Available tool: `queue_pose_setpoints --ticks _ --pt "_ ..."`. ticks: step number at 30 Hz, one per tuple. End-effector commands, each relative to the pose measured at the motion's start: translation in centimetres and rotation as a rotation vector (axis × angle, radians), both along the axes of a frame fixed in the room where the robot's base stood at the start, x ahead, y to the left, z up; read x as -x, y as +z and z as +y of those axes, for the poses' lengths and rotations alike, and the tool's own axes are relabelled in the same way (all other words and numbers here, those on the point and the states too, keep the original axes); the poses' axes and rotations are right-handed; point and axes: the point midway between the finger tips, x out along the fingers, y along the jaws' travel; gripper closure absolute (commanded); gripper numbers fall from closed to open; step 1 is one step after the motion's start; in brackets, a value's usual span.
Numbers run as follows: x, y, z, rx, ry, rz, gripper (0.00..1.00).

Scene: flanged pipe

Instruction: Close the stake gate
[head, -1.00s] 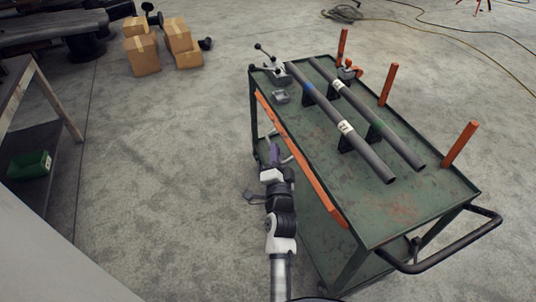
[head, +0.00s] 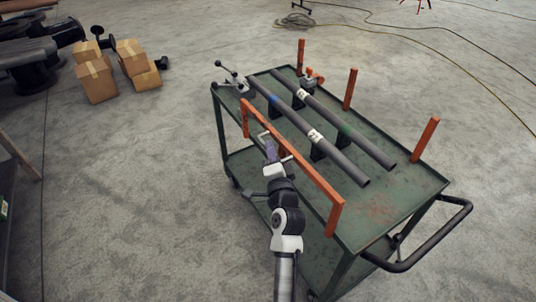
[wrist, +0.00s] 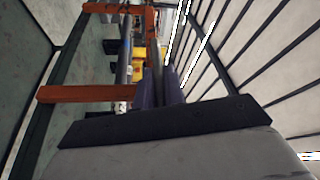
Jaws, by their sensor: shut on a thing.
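The stake gate (head: 300,155) is an orange frame along the near left long side of the green cart (head: 400,205). It stands up from the edge, its long rail above the deck and a post at each end. My gripper (head: 270,152) is at the middle of the gate, shut on it, by a pale bent bar. In the wrist view the purple fingers (wrist: 160,88) are close together beside the orange gate rail (wrist: 152,38). The exact contact is hidden by the fingers.
Two grey pipes (head: 335,158) lie on black supports on the deck. Orange stakes (head: 425,139) stand along the far side. A clamp-like tool (head: 232,80) sits at the left corner. Cardboard boxes (head: 97,82) stand behind left. The floor left of the cart is clear.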

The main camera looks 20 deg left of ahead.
Motion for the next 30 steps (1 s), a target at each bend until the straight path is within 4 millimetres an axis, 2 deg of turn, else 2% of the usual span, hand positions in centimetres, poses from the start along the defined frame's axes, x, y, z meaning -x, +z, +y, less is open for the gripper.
queue_pose_setpoints --ticks 11,12,17,30 --pt "-0.19 0.13 -0.27 0.0 -0.005 -0.002 1.0" --pt "-0.19 0.13 -0.28 0.0 -0.005 -0.002 0.87" --pt "-0.15 0.1 -0.23 0.0 -0.004 -0.001 0.67" --pt "-0.15 -0.02 -0.13 0.0 -0.002 0.0 0.67"
